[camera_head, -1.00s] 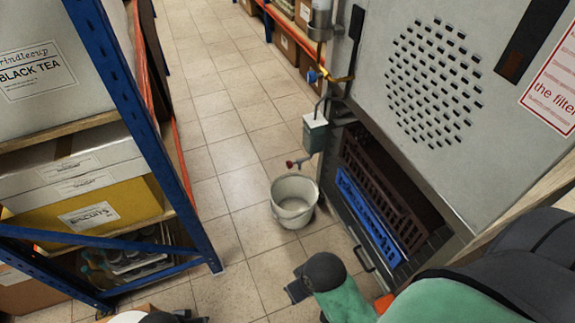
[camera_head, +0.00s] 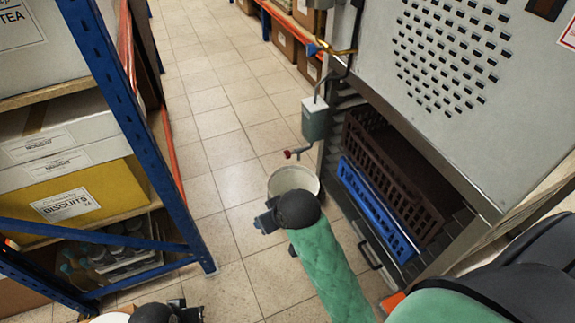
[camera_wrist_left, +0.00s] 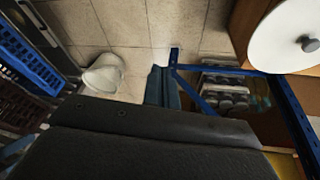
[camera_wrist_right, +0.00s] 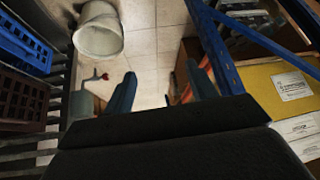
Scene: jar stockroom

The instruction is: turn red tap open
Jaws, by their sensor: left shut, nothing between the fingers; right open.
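The red tap (camera_head: 291,154) sticks out at the lower left of a small grey-green tank (camera_head: 316,119) on the side of the machine. It also shows small in the right wrist view (camera_wrist_right: 104,76), left of the fingers. A white bucket (camera_head: 289,178) stands on the floor below it, partly hidden by my right arm. My right gripper (camera_head: 265,219) is open and empty, apart from the tap and nearer to me, beside the bucket in the picture. My left gripper (camera_head: 187,313) is shut and empty at the bottom edge, far from the tap.
A blue-framed shelf (camera_head: 135,135) with boxes stands at left. The grey machine (camera_head: 385,75) stands at right, with a brown crate (camera_head: 390,170) and a blue crate (camera_head: 375,208) below. The tiled aisle between is clear.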

